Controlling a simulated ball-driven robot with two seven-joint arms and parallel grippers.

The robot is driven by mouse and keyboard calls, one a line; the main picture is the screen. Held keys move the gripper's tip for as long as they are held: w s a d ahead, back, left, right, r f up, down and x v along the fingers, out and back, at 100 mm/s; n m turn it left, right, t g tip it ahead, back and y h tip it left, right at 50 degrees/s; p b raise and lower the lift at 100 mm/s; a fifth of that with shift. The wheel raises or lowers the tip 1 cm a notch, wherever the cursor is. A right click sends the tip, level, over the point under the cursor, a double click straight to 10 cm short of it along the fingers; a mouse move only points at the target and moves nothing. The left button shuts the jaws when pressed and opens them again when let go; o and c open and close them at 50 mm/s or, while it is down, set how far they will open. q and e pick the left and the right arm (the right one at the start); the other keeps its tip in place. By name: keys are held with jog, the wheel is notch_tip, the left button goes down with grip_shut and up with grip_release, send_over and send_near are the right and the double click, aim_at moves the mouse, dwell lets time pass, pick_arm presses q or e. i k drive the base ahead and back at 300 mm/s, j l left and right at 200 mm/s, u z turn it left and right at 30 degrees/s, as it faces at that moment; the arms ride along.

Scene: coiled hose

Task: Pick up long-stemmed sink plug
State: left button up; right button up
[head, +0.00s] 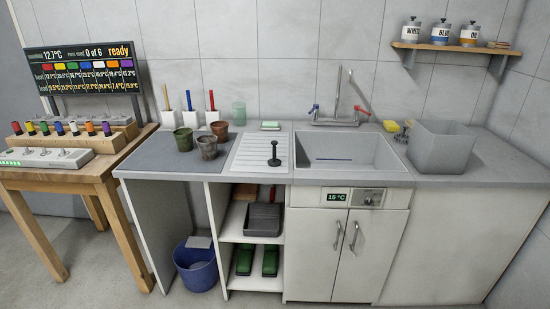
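The long-stemmed sink plug (274,155) is black and stands upright on the white ridged drainboard (248,154), its stem pointing up and its wide base down. The sink basin (345,150) lies just to the right of it and looks empty, with a dark slot showing low inside. Neither of my grippers shows in the head view.
Several small pots (207,146) stand left of the drainboard. The tap (338,110) rises behind the sink, and a grey bin (440,147) stands at right. The drainboard around the plug is clear.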

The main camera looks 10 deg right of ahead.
aim_at(273, 163)
jog(key=i+l, duration=0.25)
jog(key=l, duration=0.15)
jog(key=i+l, duration=0.45)
jog(key=l, duration=0.3)
jog(key=i+j+u, duration=0.05)
